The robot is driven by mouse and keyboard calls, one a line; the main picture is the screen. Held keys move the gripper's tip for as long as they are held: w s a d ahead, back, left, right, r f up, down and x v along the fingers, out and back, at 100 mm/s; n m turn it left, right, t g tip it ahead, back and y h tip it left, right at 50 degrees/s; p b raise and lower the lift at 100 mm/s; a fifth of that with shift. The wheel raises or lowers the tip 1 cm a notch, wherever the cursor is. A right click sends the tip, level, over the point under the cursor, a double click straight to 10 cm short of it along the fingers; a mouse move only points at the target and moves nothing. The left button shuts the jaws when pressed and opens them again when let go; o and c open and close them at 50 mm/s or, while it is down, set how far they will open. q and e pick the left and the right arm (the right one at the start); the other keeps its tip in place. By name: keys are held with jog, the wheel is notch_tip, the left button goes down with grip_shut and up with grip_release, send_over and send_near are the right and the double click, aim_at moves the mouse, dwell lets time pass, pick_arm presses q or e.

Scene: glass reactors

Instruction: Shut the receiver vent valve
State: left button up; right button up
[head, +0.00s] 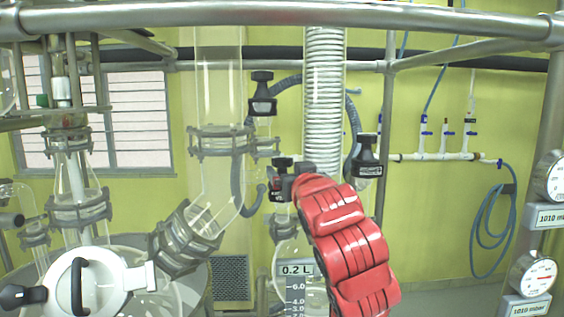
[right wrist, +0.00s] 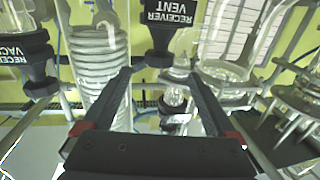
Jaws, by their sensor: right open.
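The receiver vent valve (head: 281,164) has a black capped handle and a dark labelled body, left of the coiled condenser. In the right wrist view its label reads "RECEIVER VENT" (right wrist: 172,14), upside down. My right gripper (right wrist: 159,75) is open, its two dark fingers pointing at the valve, with the black cap just beyond and between the tips. I see no grip on it. In the head view my red right arm hides most of the gripper. Whether the valve is open or shut I cannot tell. My left gripper is out of view.
The receiver vacuum valve (head: 367,157) stands right of the coiled condenser (head: 324,90); it also shows in the right wrist view (right wrist: 38,65). Another black-capped valve (head: 262,95) stands higher behind the vent. Glass pipes, clamps and a metal frame (head: 280,15) crowd the space.

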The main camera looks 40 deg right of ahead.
aim_at(283, 165)
jog(key=p+x, duration=0.4)
jog(key=x, duration=0.4)
jog(key=shift+d, duration=0.1)
jog(key=shift+w+d, duration=0.1)
jog(key=shift+w, duration=0.4)
jog(key=c, duration=1.4)
jog(key=shift+f+m+h, duration=0.1)
jog(key=shift+m+h, duration=0.2)
jog(key=shift+h, duration=0.1)
